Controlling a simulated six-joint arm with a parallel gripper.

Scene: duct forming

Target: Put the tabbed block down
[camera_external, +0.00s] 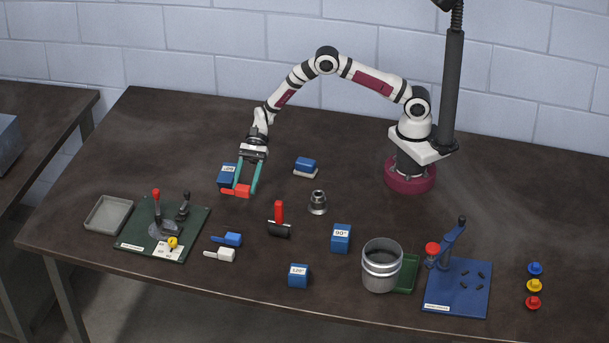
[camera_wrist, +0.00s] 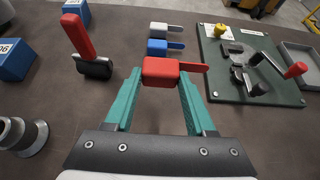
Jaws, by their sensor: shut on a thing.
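A red tabbed block (camera_external: 237,191) is between the green fingers of my gripper (camera_external: 240,189). In the wrist view the red block (camera_wrist: 162,70) sits at the fingertips, its narrow tab pointing right, and my gripper (camera_wrist: 160,85) is shut on it. I cannot tell whether the block touches the table (camera_external: 300,225) or hangs just above it. A blue tabbed block (camera_external: 228,239) and a white tabbed block (camera_external: 220,254) lie on the table; they also show beyond the red block in the wrist view, blue (camera_wrist: 165,47) nearer and white (camera_wrist: 164,29) farther.
A blue labelled block (camera_external: 227,174) stands close behind my gripper. A green board (camera_external: 190,244) with a red-handled device is at the left, beside a grey tray (camera_external: 108,215). A red-handled roller (camera_external: 279,222) and a metal fitting (camera_external: 317,203) stand to the right.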

